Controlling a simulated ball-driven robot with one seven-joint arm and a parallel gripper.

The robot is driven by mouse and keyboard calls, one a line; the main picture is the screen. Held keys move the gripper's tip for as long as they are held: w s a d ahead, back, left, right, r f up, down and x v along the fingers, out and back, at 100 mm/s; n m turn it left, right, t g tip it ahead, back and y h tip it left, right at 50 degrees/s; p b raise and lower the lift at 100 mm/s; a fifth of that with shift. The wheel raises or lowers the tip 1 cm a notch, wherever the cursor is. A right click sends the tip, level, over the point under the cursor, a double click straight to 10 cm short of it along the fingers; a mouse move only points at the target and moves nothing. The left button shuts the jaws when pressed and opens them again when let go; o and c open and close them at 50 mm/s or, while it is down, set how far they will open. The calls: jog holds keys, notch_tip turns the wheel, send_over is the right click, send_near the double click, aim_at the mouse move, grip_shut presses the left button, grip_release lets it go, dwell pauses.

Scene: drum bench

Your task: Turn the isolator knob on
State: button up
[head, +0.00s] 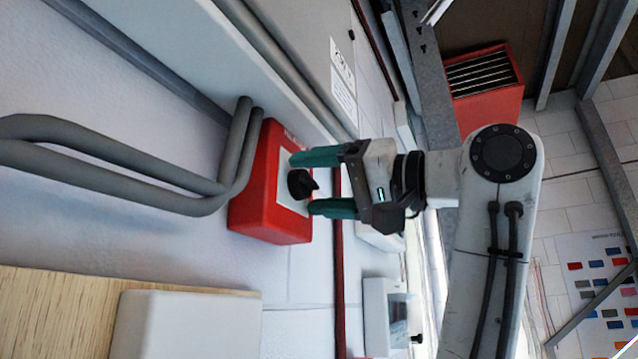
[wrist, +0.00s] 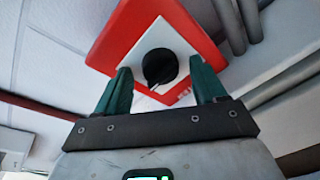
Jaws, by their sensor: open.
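The isolator is a red box (head: 262,195) with a white front plate, fixed to the white wall in the head view. Its black knob (head: 299,184) sticks out from the plate. In the wrist view the red box (wrist: 110,45) fills the top middle, and the round black knob (wrist: 159,68) carries a pale pointer mark toward its lower edge. My gripper (head: 318,183) has green fingers, open, one on each side of the knob. In the wrist view the fingers (wrist: 162,92) also stand apart, left and right below the knob. I cannot tell whether they touch the plate.
Grey conduits (head: 120,165) run along the wall beside the red box. A grey cabinet (head: 290,50) with a label stands above it. A white box (head: 190,325) on a wooden board is at lower left. A white panel device (head: 385,315) is below my gripper.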

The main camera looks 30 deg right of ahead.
jog(key=b+v, duration=0.3)
jog(key=v, duration=0.7)
jog(key=shift+s+d, duration=0.2)
jog(key=shift+s, duration=0.1)
jog(key=shift+f, duration=0.1)
